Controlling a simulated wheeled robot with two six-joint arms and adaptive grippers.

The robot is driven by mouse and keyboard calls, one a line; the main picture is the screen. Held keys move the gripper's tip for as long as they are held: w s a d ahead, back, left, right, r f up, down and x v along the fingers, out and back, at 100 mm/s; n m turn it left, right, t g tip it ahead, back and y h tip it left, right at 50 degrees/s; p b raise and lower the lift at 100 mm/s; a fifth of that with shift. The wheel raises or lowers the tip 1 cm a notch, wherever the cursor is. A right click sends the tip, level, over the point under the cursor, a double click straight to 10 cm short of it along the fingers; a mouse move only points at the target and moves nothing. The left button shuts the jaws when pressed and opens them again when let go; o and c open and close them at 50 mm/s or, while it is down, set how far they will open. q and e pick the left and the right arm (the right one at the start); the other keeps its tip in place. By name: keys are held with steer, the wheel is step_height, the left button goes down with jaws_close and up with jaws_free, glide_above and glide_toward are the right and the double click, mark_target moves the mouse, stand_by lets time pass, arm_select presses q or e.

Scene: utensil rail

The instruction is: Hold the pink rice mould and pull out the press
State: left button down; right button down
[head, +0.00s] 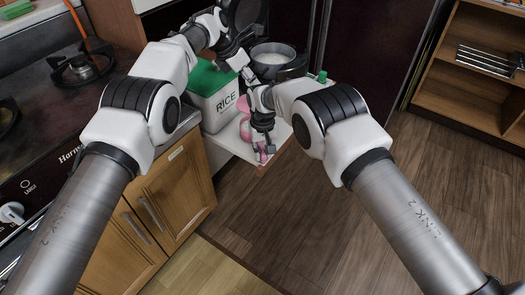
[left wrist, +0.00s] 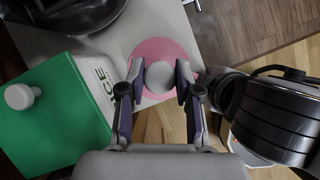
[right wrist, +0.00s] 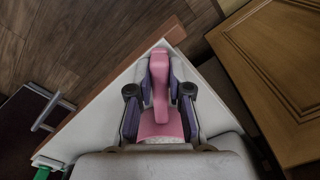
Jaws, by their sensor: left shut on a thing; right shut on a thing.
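The pink rice mould (head: 245,129) stands on the white worktop beside the rice box. In the right wrist view its pink handle (right wrist: 160,85) lies between the fingers of my right gripper (right wrist: 160,72), which is shut on it. In the left wrist view the press shows as a pale round knob (left wrist: 159,77) above a pink disc (left wrist: 150,52). My left gripper (left wrist: 158,72) is shut on that knob from above. My arms hide much of the mould in the head view, and I cannot tell how far the press sits inside it.
The white rice box (head: 222,101) with a green lid stands left of the mould. A dark bowl with white contents (head: 273,57) is behind. The white worktop (head: 231,146) ends close to the mould, with open floor to the right. A stove (head: 80,67) is at the left.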

steer(key=c, duration=1)
jaws_free()
